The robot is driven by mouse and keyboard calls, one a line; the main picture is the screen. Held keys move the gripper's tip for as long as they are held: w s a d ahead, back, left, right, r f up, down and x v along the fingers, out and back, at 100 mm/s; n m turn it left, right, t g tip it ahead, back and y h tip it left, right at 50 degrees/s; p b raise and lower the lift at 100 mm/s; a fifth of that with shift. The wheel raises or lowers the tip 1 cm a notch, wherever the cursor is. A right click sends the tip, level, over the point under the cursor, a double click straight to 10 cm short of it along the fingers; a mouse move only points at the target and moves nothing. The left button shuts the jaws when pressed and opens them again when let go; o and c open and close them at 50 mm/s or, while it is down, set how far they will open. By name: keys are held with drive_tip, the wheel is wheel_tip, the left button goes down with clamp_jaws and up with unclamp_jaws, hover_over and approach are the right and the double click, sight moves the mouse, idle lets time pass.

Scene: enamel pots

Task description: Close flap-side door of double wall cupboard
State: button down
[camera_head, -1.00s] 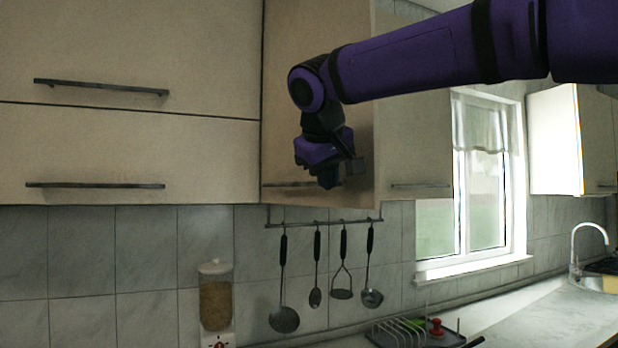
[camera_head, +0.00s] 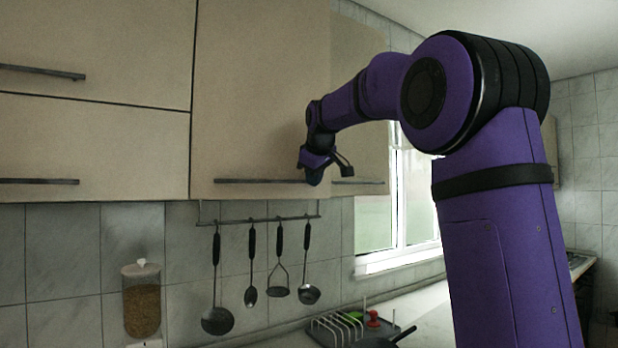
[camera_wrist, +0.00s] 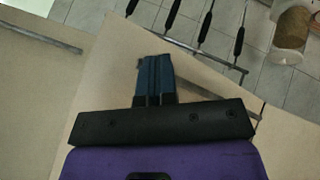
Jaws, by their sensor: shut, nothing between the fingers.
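The flap-side door (camera_head: 255,100) of the double wall cupboard is a tall beige panel with a dark bar handle (camera_head: 258,181) near its bottom. It stands beside the flap unit and looks nearly flush with it in the head view; a small remaining opening cannot be ruled out. The neighbouring door (camera_head: 358,110) is to its right, with its own handle (camera_head: 358,183). My gripper (camera_head: 315,180) is at the door's lower right corner, just right of the handle. In the wrist view the fingers (camera_wrist: 153,65) are together and empty, against the beige panel (camera_wrist: 130,70); contact is unclear.
The flap cupboard (camera_head: 90,140) is on the left, both flaps flat. Several utensils hang from a rail (camera_head: 260,219) below the doors. A cereal dispenser (camera_head: 142,298) is on the wall. A dish rack (camera_head: 335,328) stands on the counter below; the window (camera_head: 400,205) is right.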

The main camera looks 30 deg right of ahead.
drive_tip(key=shift+w+d+n+t+y, duration=0.1)
drive_tip(key=shift+w+d+n+y, duration=0.8)
drive_tip(key=shift+w, duration=1.25)
drive_tip(key=shift+w+d+n+t+y, duration=0.1)
drive_tip(key=shift+w+d+n+y, duration=0.8)
drive_tip(key=shift+w, duration=1.25)
drive_tip(key=shift+w+d+n+t+y, duration=0.1)
drive_tip(key=shift+w+d+n+y, duration=0.4)
drive_tip(key=shift+w+n, duration=1.25)
drive_tip(key=shift+w+d+m, duration=0.1)
drive_tip(key=shift+w+m, duration=0.35)
